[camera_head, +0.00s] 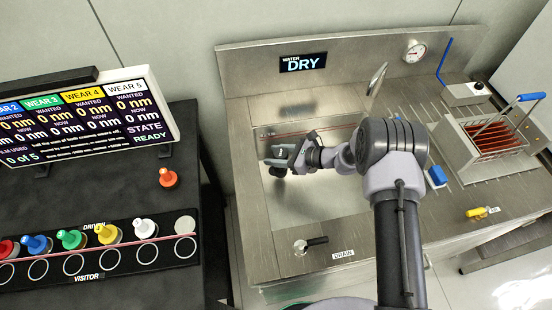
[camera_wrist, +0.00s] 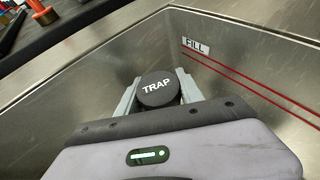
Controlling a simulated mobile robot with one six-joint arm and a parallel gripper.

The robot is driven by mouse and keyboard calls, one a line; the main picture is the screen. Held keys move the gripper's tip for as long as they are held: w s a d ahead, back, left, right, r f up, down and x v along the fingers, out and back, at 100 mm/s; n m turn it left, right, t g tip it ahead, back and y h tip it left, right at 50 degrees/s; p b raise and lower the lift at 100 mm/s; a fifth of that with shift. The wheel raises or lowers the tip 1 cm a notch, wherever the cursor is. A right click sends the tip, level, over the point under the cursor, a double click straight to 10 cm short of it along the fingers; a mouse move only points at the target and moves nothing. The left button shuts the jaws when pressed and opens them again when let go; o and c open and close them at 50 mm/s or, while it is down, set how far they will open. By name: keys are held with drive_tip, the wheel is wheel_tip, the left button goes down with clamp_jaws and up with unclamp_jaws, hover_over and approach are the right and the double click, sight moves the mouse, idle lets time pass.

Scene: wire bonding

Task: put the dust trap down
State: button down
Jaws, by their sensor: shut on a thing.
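The dust trap (camera_wrist: 158,90) is a round black piece with "TRAP" in white on its top. In the wrist view it sits between the two fingers of my gripper (camera_wrist: 160,98), which is shut on it. In the head view my gripper (camera_head: 283,158) is over the left part of the steel sink basin (camera_head: 310,205), and the dark trap (camera_head: 277,170) shows only in small part at the fingers. I cannot tell whether the trap touches the basin floor.
A "DRAIN" lever (camera_head: 310,244) is on the sink's front rim. A wire basket (camera_head: 493,137) of reddish plates stands right of the basin, with a yellow item (camera_head: 478,212) in front. Left is a black table (camera_head: 95,195) with several coloured pegs and a display (camera_head: 85,120).

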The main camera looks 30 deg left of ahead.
drive_tip(key=shift+f, duration=0.35)
drive_tip(key=shift+f+b, duration=0.45)
drive_tip(key=shift+f, duration=0.1)
drive_tip(key=shift+f, duration=0.1)
drive_tip(key=c, duration=0.7)
unclamp_jaws()
drive_tip(key=shift+c, duration=0.2)
